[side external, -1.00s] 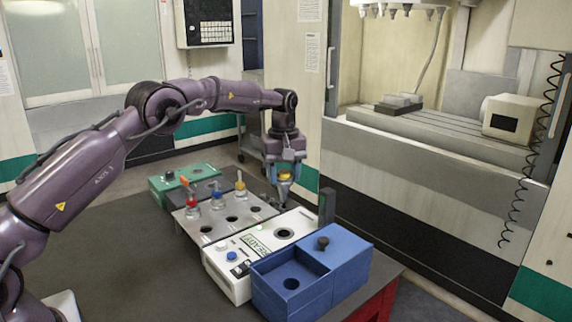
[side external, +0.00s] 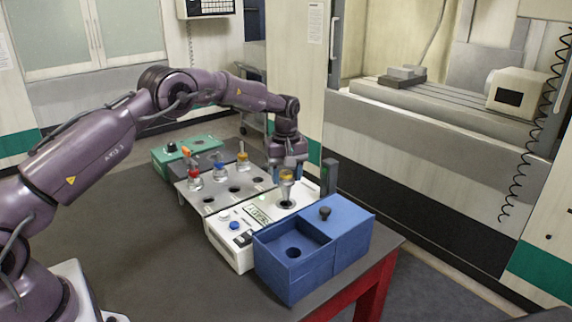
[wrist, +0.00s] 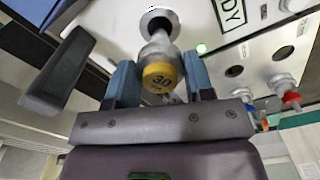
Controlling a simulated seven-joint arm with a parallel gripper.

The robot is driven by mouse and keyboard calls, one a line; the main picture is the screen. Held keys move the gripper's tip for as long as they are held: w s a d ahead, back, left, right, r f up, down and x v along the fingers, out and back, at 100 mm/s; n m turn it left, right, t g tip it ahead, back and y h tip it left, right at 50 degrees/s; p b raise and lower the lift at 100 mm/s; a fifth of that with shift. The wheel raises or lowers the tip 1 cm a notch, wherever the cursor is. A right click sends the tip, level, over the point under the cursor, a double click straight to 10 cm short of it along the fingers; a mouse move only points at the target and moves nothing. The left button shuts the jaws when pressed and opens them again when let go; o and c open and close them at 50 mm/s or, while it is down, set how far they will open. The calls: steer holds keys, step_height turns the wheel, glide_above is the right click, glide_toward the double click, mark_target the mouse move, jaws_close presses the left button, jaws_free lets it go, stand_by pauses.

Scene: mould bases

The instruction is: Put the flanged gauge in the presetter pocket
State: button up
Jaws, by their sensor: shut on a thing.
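The flanged gauge (side external: 287,187) has a yellow cap and a grey metal body. In the wrist view the flanged gauge (wrist: 160,70) shows "30" on its cap. My gripper (side external: 287,167) is shut on it from above, with blue fingers on either side in the wrist view (wrist: 161,82). The gauge looks roughly upright. Its lower end is at the round presetter pocket (wrist: 148,20) in the white presetter (side external: 228,252). I cannot tell how far it is inside the pocket.
A dark upright post (side external: 330,177) stands close right of the gripper. A blue box (side external: 345,240) with a round knob is in front. A metal plate (side external: 190,200) behind holds several capped gauges and open holes. A green box (side external: 168,165) is farther back.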

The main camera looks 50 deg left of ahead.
mark_target(286, 199)
steer(key=shift+f, duration=2.9)
steer(key=o, duration=1.3)
steer(key=shift+c, duration=0.2)
step_height(286, 199, up, 13)
